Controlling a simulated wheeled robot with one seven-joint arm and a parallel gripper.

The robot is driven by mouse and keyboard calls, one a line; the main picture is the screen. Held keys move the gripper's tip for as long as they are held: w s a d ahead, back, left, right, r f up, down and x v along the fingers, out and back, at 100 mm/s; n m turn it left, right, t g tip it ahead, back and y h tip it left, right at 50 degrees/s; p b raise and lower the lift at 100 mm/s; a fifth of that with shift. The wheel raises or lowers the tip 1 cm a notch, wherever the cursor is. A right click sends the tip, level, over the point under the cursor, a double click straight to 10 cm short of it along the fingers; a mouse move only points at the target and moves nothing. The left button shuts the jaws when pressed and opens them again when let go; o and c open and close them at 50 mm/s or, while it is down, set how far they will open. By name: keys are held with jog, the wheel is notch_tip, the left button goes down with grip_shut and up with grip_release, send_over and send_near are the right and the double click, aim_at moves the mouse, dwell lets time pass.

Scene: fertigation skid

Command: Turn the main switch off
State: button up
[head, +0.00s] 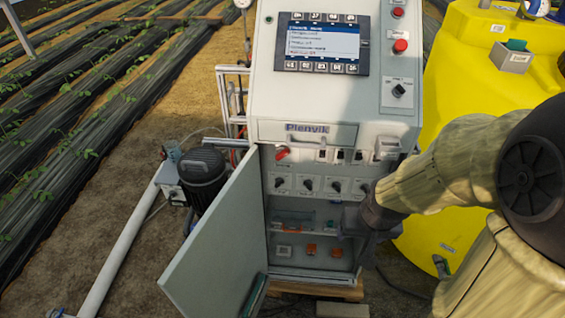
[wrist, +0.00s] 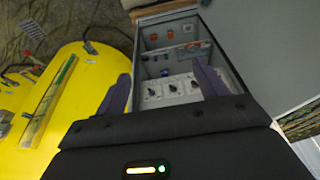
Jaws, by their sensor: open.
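The grey control cabinet stands in the middle of the head view with its lower door open. A red switch handle (head: 282,153), which looks like the main switch, sits at the left of the upper row inside; its lettering is too small to read. A row of black rotary knobs (head: 308,185) is below it. My gripper (head: 356,222) is at the right side of the cabinet opening, partly hidden by my arm. In the wrist view my gripper (wrist: 163,88) is open and empty, with black knobs (wrist: 173,88) showing between its fingers. The red handle is not visible there.
The open door (head: 220,240) swings out to the left. A display (head: 322,43) and a red button (head: 400,46) are on the upper panel. A yellow tank (head: 460,60) stands at the right. A black motor (head: 203,175) is left of the cabinet.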

aim_at(283, 157)
jog(key=w+a+f+m+t+y+b, duration=0.9)
jog(key=w+a+f+m+t+b, duration=0.25)
jog(key=w+a+f+b, duration=0.6)
jog(key=m+t+h+b, duration=0.1)
jog(key=m+t, duration=0.1)
jog(key=m, duration=0.2)
jog(key=d+r+m+t+h+b, duration=0.1)
jog(key=m+t+b, duration=0.1)
jog(key=m, duration=0.2)
jog(key=w+d+m+t+h+b, duration=0.1)
jog(key=m+t, duration=0.1)
jog(key=m, duration=0.2)
jog(key=shift+w+r+h+b, duration=0.1)
jog(key=shift+r+h+b, duration=0.05)
jog(key=shift+h+b, duration=0.25)
jog(key=p+x, duration=0.1)
jog(key=x, duration=1.6)
jog(key=shift+a, duration=0.1)
jog(key=shift+w, duration=0.3)
jog(key=shift+s, duration=0.1)
